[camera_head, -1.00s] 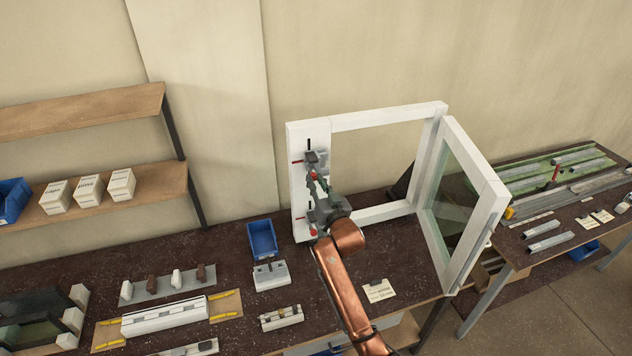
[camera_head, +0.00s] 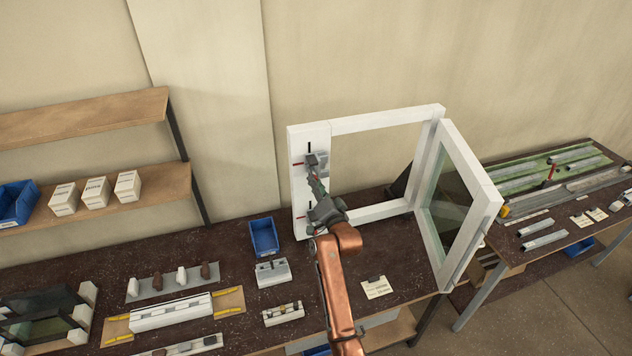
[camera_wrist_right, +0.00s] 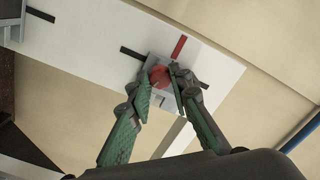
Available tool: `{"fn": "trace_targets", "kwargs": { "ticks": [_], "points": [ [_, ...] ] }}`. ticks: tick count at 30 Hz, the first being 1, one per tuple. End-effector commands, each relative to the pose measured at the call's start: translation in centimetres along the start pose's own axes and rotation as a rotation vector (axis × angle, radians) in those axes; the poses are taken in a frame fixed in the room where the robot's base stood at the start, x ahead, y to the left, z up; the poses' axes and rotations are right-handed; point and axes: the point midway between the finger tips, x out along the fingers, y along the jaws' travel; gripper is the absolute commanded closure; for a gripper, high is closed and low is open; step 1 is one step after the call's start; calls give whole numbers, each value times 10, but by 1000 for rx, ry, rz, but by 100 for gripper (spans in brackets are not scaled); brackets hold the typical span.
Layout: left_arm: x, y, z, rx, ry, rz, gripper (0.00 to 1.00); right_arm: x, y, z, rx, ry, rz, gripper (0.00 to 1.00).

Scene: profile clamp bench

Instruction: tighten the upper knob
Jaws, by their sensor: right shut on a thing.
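The white window frame (camera_head: 385,118) stands on the bench with a clamp (camera_head: 321,158) on its left post. The red upper knob (camera_wrist_right: 159,76) shows in the right wrist view, on a light grey clamp body. My right gripper (camera_head: 315,174) reaches up to this clamp in the head view, its fingers and wrist covering the knob there. In the wrist view my right gripper (camera_wrist_right: 160,84) has its green-padded fingers on both sides of the knob, shut on it. Part of another clamp (camera_wrist_right: 13,22) shows at the upper left of the wrist view. My left gripper is not in view.
The glazed sash (camera_head: 450,205) stands swung open right of the frame. Shelves with white boxes (camera_head: 95,193) are at left.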

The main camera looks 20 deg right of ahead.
Motion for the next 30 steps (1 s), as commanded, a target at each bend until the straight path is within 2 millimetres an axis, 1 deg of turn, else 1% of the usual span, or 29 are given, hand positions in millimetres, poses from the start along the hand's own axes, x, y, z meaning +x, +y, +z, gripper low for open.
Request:
{"fn": "trace_targets", "kwargs": {
  "ticks": [7,18,19,26,27,30],
  "points": [
    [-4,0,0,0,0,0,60,0,0,-1,45,3,-1,100],
    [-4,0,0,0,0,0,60,0,0,-1,48,3,-1,100],
    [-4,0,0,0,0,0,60,0,0,-1,48,3,-1,81],
    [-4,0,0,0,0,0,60,0,0,-1,47,3,-1,65],
    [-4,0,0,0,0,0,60,0,0,0,47,3,-1,64],
    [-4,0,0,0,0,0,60,0,0,0,47,2,-1,64]
  ]
}}
